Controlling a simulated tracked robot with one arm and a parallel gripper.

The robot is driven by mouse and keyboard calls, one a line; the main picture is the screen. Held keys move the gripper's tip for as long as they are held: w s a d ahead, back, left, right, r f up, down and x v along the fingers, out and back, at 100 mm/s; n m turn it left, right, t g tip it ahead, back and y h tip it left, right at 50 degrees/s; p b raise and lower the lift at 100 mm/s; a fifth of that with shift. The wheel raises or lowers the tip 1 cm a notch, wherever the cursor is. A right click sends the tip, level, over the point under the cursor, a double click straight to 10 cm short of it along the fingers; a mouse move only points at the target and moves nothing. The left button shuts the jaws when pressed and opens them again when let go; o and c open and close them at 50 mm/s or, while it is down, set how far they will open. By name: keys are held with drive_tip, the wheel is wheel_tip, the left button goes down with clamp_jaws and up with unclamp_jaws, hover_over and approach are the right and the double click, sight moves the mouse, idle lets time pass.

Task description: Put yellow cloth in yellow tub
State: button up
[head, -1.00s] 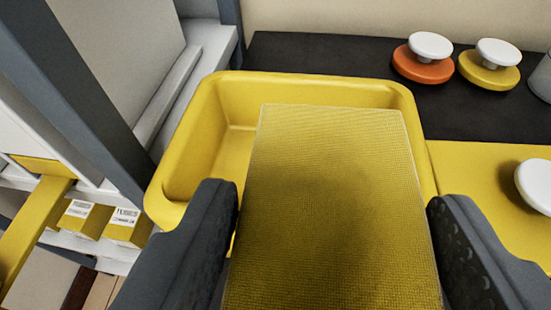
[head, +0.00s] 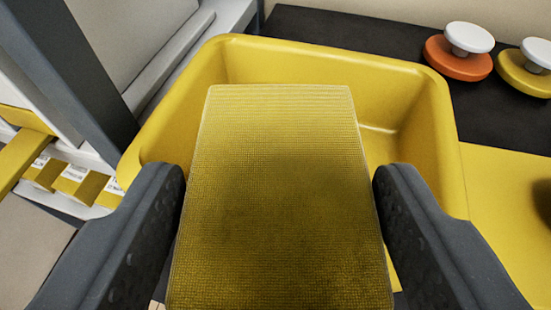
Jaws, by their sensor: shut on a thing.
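The yellow cloth (head: 280,190) is a flat woven block between the two dark fingers of my gripper (head: 278,185). My gripper is shut on it at its left and right sides. The yellow tub (head: 415,115) is an open, empty-looking basin on the dark surface beyond the cloth. The cloth appears in front of and over the tub's near part, hiding its near wall and much of its floor. I cannot tell the height of the cloth above the tub.
An orange knob with a white top (head: 458,55) and a yellow one (head: 527,72) stand right of the tub. A yellow mat (head: 505,195) lies at the right. A dark grey post (head: 75,80) stands close on the left, with small yellow boxes (head: 80,182) on a shelf below.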

drive_tip(key=shift+w+a+f+n+y, duration=0.15)
drive_tip(key=shift+w+f+n+y, duration=0.15)
drive_tip(key=shift+n+y, duration=0.25)
drive_tip(key=shift+w+y, duration=0.1)
drive_tip(key=shift+y, duration=0.15)
drive_tip(key=shift+w+f+n+y, duration=0.1)
drive_tip(key=shift+w+n+y, duration=0.15)
drive_tip(key=shift+n+y, duration=0.1)
